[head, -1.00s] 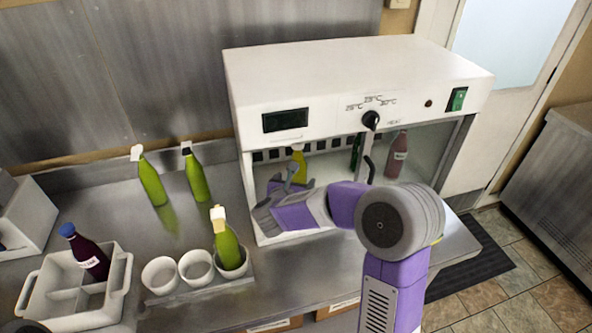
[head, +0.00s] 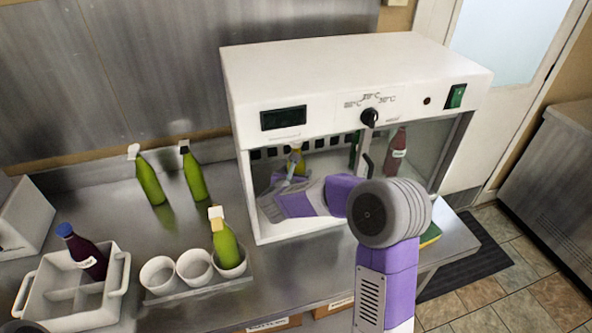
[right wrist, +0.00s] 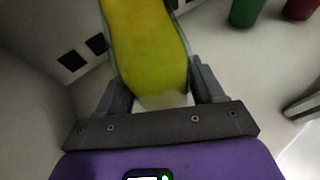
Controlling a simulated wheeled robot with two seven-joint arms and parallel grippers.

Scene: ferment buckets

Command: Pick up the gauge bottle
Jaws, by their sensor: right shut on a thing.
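A yellow bottle (head: 297,158), which I take for the gauge bottle, is inside the white heated cabinet (head: 350,85). My right gripper (head: 290,178) reaches in through the open front and is shut on it. In the right wrist view the yellow bottle (right wrist: 150,45) lies between the two fingers of my right gripper (right wrist: 160,85), and its top runs out of the picture. I cannot tell whether its base touches the cabinet floor.
A red-brown bottle (head: 396,153) and a partly hidden green bottle (head: 356,148) are in the cabinet. Green bottles (head: 149,181) (head: 194,177) stand at the back of the counter. Another (head: 226,246) is in the cup rack (head: 205,285). A grey caddy (head: 50,315) holds a dark bottle (head: 84,252).

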